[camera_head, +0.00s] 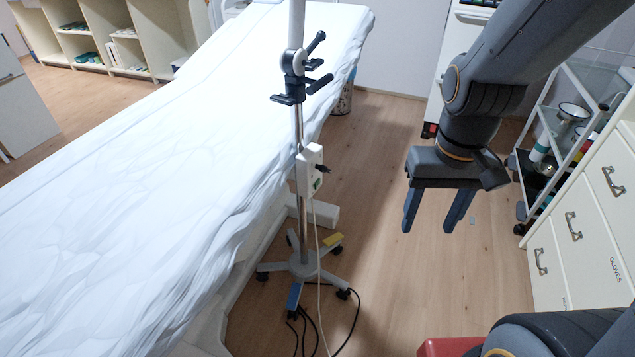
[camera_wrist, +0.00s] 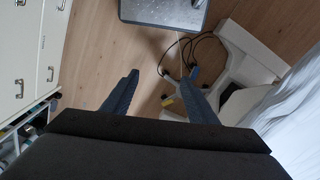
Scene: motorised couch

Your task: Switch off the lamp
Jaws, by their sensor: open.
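A wheeled stand with a metal pole (camera_head: 300,215) stands beside the couch in the head view. It carries black clamp handles (camera_head: 291,98) and a white box (camera_head: 311,170) with a small green mark and a dark plug or knob at its side. The pole's top is cut off, so no lamp head shows.
The couch (camera_head: 130,170) with a white sheet fills the left. Dark cables (camera_head: 312,322) lie on the floor by the base. White drawers (camera_head: 570,235) and a trolley (camera_head: 545,150) stand at the right. Bare floor (camera_head: 385,180) lies between.

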